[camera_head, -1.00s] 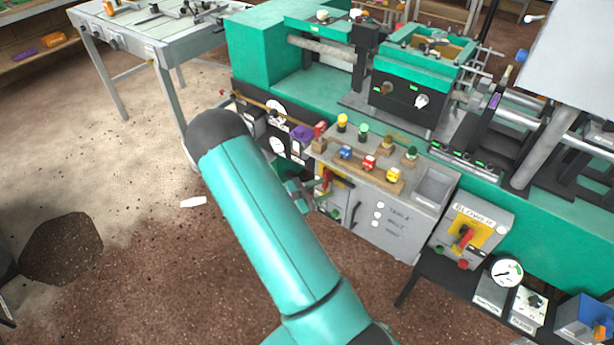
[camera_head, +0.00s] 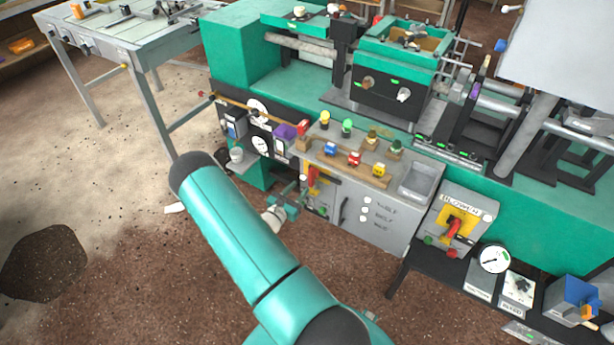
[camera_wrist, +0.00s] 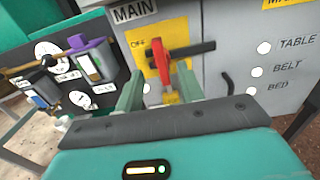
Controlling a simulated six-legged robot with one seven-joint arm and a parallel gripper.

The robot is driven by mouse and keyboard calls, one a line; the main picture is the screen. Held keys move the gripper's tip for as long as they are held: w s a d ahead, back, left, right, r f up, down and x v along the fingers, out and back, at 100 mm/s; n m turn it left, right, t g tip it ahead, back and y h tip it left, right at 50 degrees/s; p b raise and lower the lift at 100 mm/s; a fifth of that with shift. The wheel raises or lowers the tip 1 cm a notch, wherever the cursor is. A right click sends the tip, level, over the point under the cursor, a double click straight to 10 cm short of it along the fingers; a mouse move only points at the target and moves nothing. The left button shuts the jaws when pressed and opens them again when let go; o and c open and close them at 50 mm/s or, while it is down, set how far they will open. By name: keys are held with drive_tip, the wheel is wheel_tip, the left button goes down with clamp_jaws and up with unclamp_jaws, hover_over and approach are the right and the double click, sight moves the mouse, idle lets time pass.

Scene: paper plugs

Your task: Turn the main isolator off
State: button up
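The main isolator (camera_wrist: 148,52) has a yellow plate and a red handle (camera_wrist: 162,62) on a grey cabinet front, under a "MAIN" label. A dark bar crosses the handle's upper part. The handle points mostly downward, slightly tilted in the wrist view. My gripper (camera_wrist: 158,84) is open, its two green fingers on either side of the handle's lower part. I cannot tell whether either finger touches it. In the head view, my gripper (camera_head: 290,203) is just in front of the isolator handle (camera_head: 312,180), partly hidden by my arm.
The grey cabinet (camera_head: 385,225) has several coloured knobs on top. A black panel with gauges (camera_head: 262,142) stands to its left. A blower switch (camera_head: 455,225) with a red handle is to the right. Brown floor is clear in front.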

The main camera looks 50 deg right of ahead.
sight(309, 176)
drive_tip(key=d, duration=0.5)
drive_tip(key=w+d, duration=0.1)
drive_tip(key=d, duration=0.2)
clamp_jaws()
